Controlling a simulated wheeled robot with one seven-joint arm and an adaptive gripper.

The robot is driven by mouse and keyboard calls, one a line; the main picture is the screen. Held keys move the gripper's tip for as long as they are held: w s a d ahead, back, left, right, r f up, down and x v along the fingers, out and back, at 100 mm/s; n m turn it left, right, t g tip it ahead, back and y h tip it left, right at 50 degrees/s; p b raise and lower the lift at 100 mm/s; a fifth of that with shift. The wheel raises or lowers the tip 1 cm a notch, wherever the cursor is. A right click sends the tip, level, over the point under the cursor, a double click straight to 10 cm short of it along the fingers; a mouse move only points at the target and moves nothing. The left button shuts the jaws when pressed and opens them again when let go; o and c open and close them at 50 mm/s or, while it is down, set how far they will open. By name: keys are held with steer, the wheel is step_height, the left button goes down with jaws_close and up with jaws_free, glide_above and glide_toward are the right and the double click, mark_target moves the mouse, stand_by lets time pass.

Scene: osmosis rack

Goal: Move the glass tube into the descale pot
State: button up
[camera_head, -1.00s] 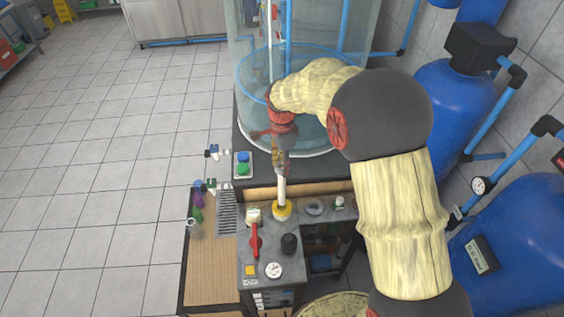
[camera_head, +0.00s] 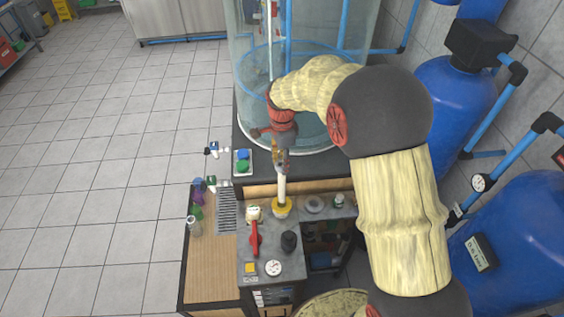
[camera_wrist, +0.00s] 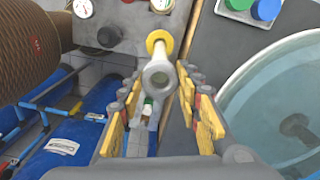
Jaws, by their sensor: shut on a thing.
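A pale, whitish tube (camera_head: 282,188) stands nearly upright with its lower end at a yellow collar (camera_head: 281,207) on the grey unit. My gripper (camera_head: 279,156) is at the tube's upper part and shut on it. In the wrist view, the tube's round open end (camera_wrist: 158,78) shows between the yellow-padded fingers of my gripper (camera_wrist: 158,88), with the yellow collar (camera_wrist: 160,38) beyond. I cannot tell whether the tube still sits inside the collar. I cannot tell which vessel is the descale pot.
A large clear water tank (camera_head: 310,135) stands behind my gripper. The grey unit carries a red lever (camera_head: 254,238), a black knob (camera_head: 290,241) and a gauge (camera_head: 273,268). Small bottles (camera_head: 197,212) stand on the wooden bench (camera_head: 210,265) at left. Blue vessels (camera_head: 450,100) stand at right.

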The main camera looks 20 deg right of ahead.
steer(key=shift+f, duration=0.1)
steer(key=shift+f+b, duration=1.25)
steer(key=shift+f, duration=0.8)
steer(key=b, duration=0.4)
glide_above(282, 199)
steer(key=w, duration=0.1)
steer(key=shift+w+d+f, duration=0.1)
steer(key=shift+d+f, duration=0.05)
steer(key=shift+f, duration=1.8)
steer(key=shift+w+d+f, duration=0.1)
steer(key=shift+f, duration=1.85)
steer(key=shift+f+b, duration=2.3)
steer(key=shift+f, duration=1.6)
steer(key=shift+f+b, duration=0.65)
steer(key=shift+f, duration=0.6)
steer(key=o, duration=0.9)
steer(key=o, duration=0.3)
